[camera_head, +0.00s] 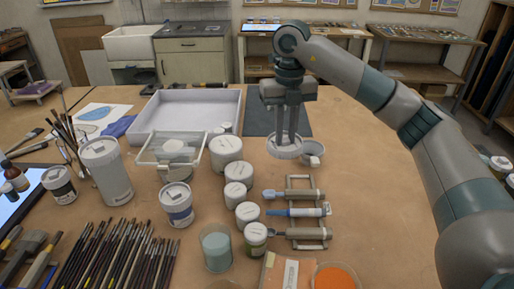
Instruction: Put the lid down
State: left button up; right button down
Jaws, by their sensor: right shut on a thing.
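My right gripper (287,136) comes down from above, right of the picture's middle, with its fingers pointing at the table. It is shut on the lid (285,151), a pale round disc at its fingertips. The lid appears low over the tabletop; I cannot tell whether it touches it. A grey round dish (318,148) with a small white block (313,161) is just to its right, partly hidden by the lid. My left gripper is not in view.
White lidded jars (227,149) stand in a row left of the lid. A white tray (235,104) and a dark mat (258,122) are behind. Brushes (120,250) fill the front left. The table right of the rack is clear.

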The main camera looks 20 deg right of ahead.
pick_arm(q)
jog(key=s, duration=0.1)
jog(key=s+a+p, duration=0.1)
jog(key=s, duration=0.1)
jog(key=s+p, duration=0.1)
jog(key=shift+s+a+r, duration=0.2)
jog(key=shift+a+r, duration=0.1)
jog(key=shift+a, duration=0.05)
pick_arm(e)
jog(key=w+d+m, duration=0.1)
jog(key=d+m, duration=0.1)
jog(key=d, duration=0.4)
jog(key=shift+d+f+m, duration=0.25)
jog(key=shift+d+m, duration=0.1)
jog(key=shift+m, duration=0.05)
jog(key=shift+w+a, duration=0.1)
jog(key=shift+w, duration=0.05)
